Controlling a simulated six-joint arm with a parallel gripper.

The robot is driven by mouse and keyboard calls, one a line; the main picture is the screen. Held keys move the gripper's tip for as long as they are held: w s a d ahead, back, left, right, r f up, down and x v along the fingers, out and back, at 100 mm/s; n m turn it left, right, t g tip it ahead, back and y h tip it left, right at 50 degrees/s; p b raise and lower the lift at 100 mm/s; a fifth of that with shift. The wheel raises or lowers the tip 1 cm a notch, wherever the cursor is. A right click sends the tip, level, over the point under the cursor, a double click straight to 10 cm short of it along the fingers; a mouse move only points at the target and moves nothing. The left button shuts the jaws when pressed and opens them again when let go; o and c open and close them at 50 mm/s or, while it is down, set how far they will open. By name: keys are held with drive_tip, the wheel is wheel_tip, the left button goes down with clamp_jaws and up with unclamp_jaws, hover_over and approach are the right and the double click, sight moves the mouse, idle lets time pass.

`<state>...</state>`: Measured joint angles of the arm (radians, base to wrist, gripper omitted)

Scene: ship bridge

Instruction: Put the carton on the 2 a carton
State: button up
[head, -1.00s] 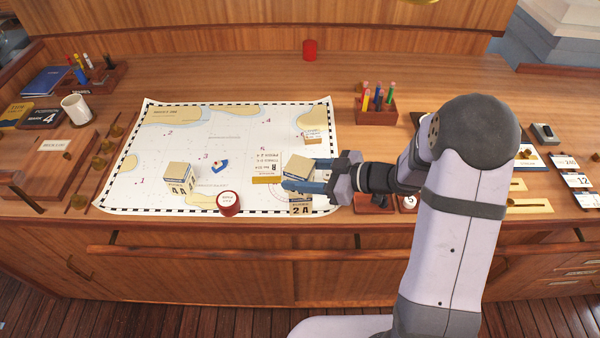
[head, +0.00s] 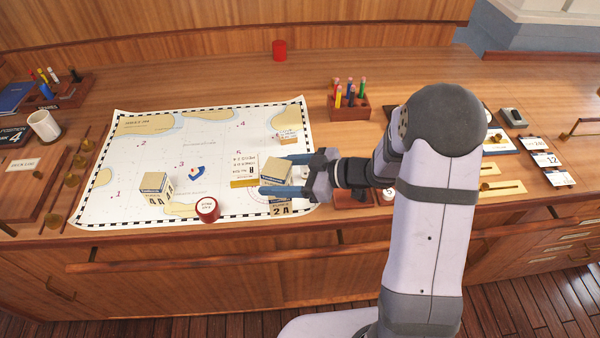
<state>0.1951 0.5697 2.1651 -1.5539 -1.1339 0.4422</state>
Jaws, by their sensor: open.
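A tan and white carton (head: 277,168) is between the two blue fingers of my gripper (head: 275,174). The fingers are apart, one along its far side and one along its near side. The carton marked 2 A (head: 281,210) stands upright on the chart (head: 105,195), directly below the near finger in the picture. That finger hides where the two cartons meet, so I cannot tell whether the upper one rests fully on the 2 A carton.
A carton marked 4 A (head: 155,188) and a round red-rimmed piece (head: 207,209) are left on the chart. A pencil holder (head: 349,107) is at the back.

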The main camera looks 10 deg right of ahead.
drive_tip(key=b+v, duration=0.2)
drive_tip(key=v, duration=1)
drive_tip(key=w+d+f+m+t+h, duration=0.2)
drive_tip(key=w+d+m+t+h, duration=0.3)
drive_tip(key=w+d+m+h, duration=0.5)
drive_tip(key=s+f+m+g+h, duration=0.2)
drive_tip(key=s+f+g+h, duration=0.3)
drive_tip(key=s, duration=1.1)
drive_tip(key=s+a+f+m+g+y, duration=0.1)
drive_tip(key=s+a+g, duration=0.4)
drive_tip(key=s, duration=0.5)
drive_tip(key=shift+s+a+f+m+y, duration=0.2)
drive_tip(key=shift+a+f+m+y, duration=0.1)
drive_tip(key=shift+f+y, duration=0.45)
drive_tip(key=shift+f, duration=0.1)
